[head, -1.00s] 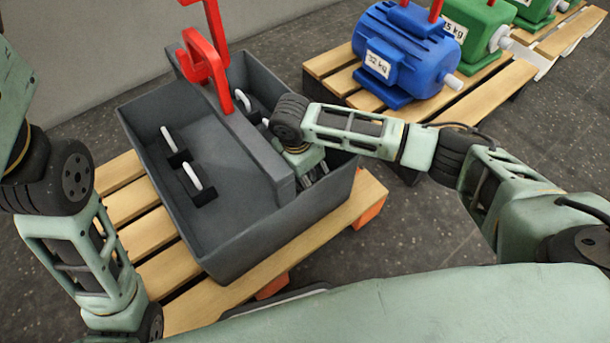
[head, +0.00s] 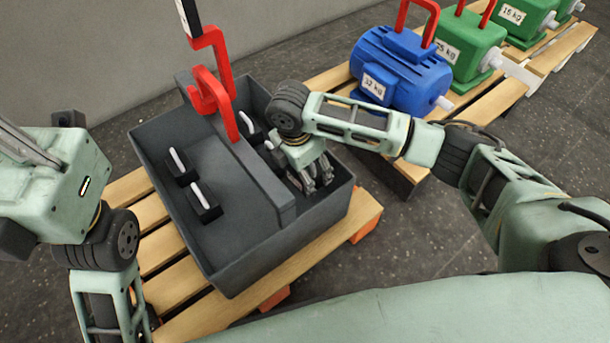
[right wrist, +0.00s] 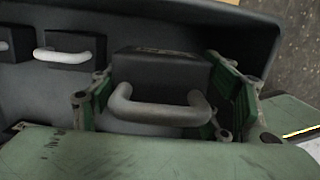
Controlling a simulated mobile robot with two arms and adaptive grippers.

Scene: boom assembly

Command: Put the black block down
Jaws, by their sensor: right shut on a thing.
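My right gripper (head: 316,186) reaches down into the right compartment of the grey two-part bin (head: 240,270). In the right wrist view its fingers (right wrist: 160,105) stand on both sides of a black block (right wrist: 160,72) with a pale handle, shut on it. In the head view this block is mostly hidden by the gripper, and I cannot tell whether it touches the bin floor. Part of my left arm's end shows at the left edge; its fingertips are not clear.
Two black blocks with white handles, one farther (head: 180,168) and one nearer (head: 204,206), sit in the left compartment. Another block (head: 250,133) is at the far end of the right compartment. A red hook (head: 212,95) rises by the divider. A blue motor (head: 400,65) stands on a pallet behind.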

